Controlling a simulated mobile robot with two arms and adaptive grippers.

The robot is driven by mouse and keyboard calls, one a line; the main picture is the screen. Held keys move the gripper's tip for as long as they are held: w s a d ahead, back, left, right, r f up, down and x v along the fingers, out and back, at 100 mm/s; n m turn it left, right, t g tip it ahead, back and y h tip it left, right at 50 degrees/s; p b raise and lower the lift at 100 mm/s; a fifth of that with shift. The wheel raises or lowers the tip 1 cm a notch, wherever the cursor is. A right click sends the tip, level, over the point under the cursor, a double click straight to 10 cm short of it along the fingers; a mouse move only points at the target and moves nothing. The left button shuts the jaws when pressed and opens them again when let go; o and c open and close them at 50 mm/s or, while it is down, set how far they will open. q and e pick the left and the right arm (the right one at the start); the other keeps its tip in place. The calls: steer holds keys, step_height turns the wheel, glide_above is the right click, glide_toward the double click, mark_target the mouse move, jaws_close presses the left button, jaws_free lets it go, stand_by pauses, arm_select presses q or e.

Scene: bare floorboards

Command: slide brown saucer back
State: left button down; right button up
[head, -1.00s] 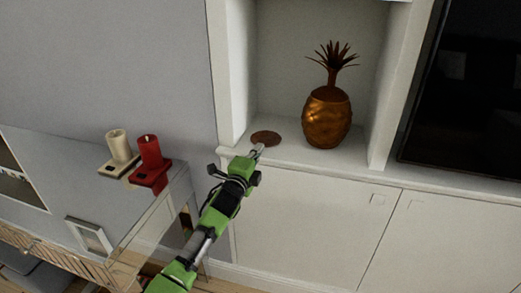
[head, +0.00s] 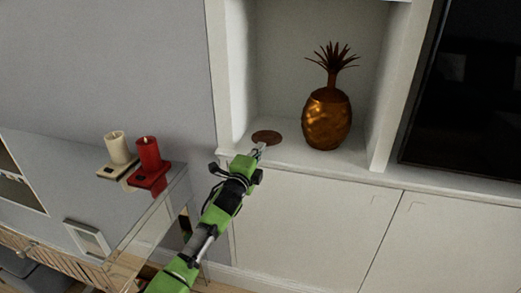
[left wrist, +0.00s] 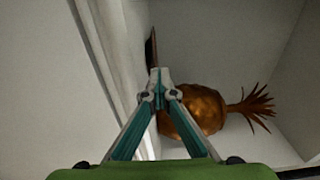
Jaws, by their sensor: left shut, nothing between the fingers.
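The brown saucer (head: 266,137) lies flat on the white shelf of the niche, left of the golden pineapple. My left gripper (head: 260,149) is shut and empty, with its tips at the saucer's front edge; I cannot tell whether they touch. In the left wrist view the shut fingertips (left wrist: 160,73) point at the saucer (left wrist: 152,47), which shows edge-on as a thin dark strip just beyond them. My right gripper is in neither view.
A golden pineapple ornament (head: 327,118) stands right of the saucer, and it also shows in the left wrist view (left wrist: 204,108). The niche's left wall (head: 231,75) is close to the saucer. Red (head: 149,153) and cream (head: 117,148) candles stand at left. Shelf behind the saucer is clear.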

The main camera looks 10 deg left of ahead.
arm_select(q)
steer(key=s+a+p, duration=0.1)
steer(key=s+p, duration=0.6)
steer(key=s, duration=0.5)
steer(key=s+a+f+n+g, duration=0.1)
steer(key=s+f+n+g, duration=0.2)
steer(key=s+f, duration=0.7)
steer(key=s+a+f+n+g+y, duration=0.1)
steer(key=s+f+n+g, duration=0.2)
steer(key=f, duration=1.2)
steer(key=s+f+n+g, duration=0.3)
steer(key=s+f, duration=0.4)
steer(key=f, duration=0.6)
steer(key=s+f+n+g, duration=0.2)
steer(key=s+f, duration=0.4)
steer(key=s, duration=0.7)
steer(key=s+a+f+n+g, duration=0.1)
steer(key=s+f+n+g, duration=0.2)
steer(key=s, duration=1)
steer(key=s+f+n+g+y, duration=0.1)
steer(key=s+f+n+g, duration=0.1)
steer(key=s+f, duration=0.8)
steer(key=s+g, duration=0.1)
steer(key=s, duration=0.3)
steer(key=shift+a+n, duration=0.4)
steer(key=shift+d+f, duration=0.1)
